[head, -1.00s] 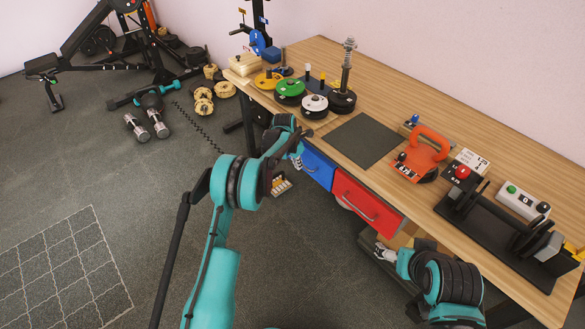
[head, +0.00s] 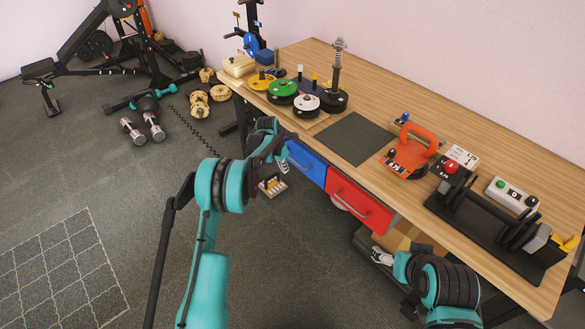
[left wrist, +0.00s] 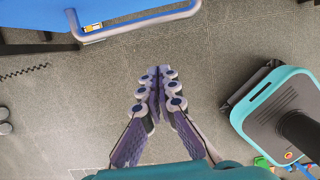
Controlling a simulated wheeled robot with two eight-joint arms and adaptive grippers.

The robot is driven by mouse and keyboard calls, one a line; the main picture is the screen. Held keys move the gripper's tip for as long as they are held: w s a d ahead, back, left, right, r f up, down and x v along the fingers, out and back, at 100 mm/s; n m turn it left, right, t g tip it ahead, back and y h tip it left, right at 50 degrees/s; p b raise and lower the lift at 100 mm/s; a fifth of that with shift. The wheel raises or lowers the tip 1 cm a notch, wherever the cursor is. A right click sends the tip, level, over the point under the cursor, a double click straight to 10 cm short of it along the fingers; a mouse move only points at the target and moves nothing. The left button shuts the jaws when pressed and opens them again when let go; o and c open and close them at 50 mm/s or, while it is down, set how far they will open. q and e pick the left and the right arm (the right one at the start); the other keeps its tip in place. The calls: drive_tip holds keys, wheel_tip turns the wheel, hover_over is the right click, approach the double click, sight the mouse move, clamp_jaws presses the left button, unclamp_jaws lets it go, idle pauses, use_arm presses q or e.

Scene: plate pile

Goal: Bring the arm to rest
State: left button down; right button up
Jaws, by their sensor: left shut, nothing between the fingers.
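My left gripper (head: 284,167) hangs in front of the table's front edge, beside the blue drawer (head: 306,164). It is small and partly hidden by my wrist in the head view. In the left wrist view its fingers (left wrist: 158,72) meet at the tips, with nothing between them. The blue drawer's handle bar (left wrist: 140,22) passes above the fingertips there, apart from them. My right gripper (head: 381,256) appears low at the table's front, below the red drawer (head: 360,203); its fingers are too small to read.
On the table (head: 440,160) stand yellow (head: 260,82), green (head: 282,88) and white (head: 306,102) plates, a black plate with a spring post (head: 338,66), a dark mat (head: 355,138), an orange kettlebell (head: 408,160) and a black rack (head: 490,228). Dumbbells (head: 143,125) lie on the open floor.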

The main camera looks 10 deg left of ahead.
use_arm(q)
drive_tip(key=p+v, duration=0.2)
drive_tip(key=v, duration=0.7)
drive_tip(key=shift+w+p, duration=0.15)
drive_tip(key=shift+p, duration=0.2)
use_arm(e)
drive_tip(key=r, duration=0.3)
drive_tip(key=shift+w+a+r, duration=0.25)
drive_tip(key=shift+r, duration=0.15)
use_arm(q)
drive_tip(key=s+d+r+m+t, duration=0.1)
drive_tip(key=s+r+m+t, duration=0.1)
drive_tip(key=s+r+m, duration=1.35)
drive_tip(key=s+r+m+t+y, duration=0.1)
drive_tip(key=s+r+m+t, duration=0.1)
drive_tip(key=s+m, duration=1.1)
drive_tip(key=s+t, duration=0.1)
drive_tip(key=s, duration=1.1)
drive_tip(key=shift+y, duration=0.3)
drive_tip(key=shift+r, duration=0.1)
